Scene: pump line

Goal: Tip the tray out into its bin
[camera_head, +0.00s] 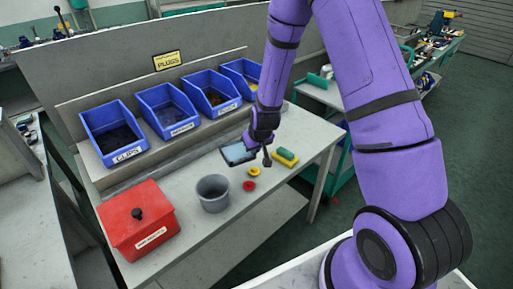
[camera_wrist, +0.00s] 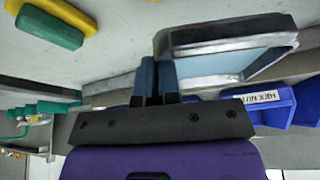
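The tray (camera_head: 238,153) lies on the grey bench in front of the blue bins, its top pale blue-grey and its rim dark. It also shows close up in the wrist view (camera_wrist: 225,35); I cannot make out its contents. My gripper (camera_head: 267,160) points down at the tray's right side. In the wrist view its two blue fingers (camera_wrist: 157,80) are close together beside the tray's end, with nothing visible between them. Blue bins stand in a row: the clips bin (camera_head: 118,151), a second bin (camera_head: 174,128), a third (camera_head: 222,109) and a far one (camera_head: 241,67).
A yellow-and-green block (camera_head: 285,158) lies right of my gripper. A yellow ring (camera_head: 254,172), a red ring (camera_head: 249,186), a grey cup (camera_head: 213,194) and a red lidded box (camera_head: 140,232) stand nearer. A backboard (camera_head: 120,65) rises behind the bins.

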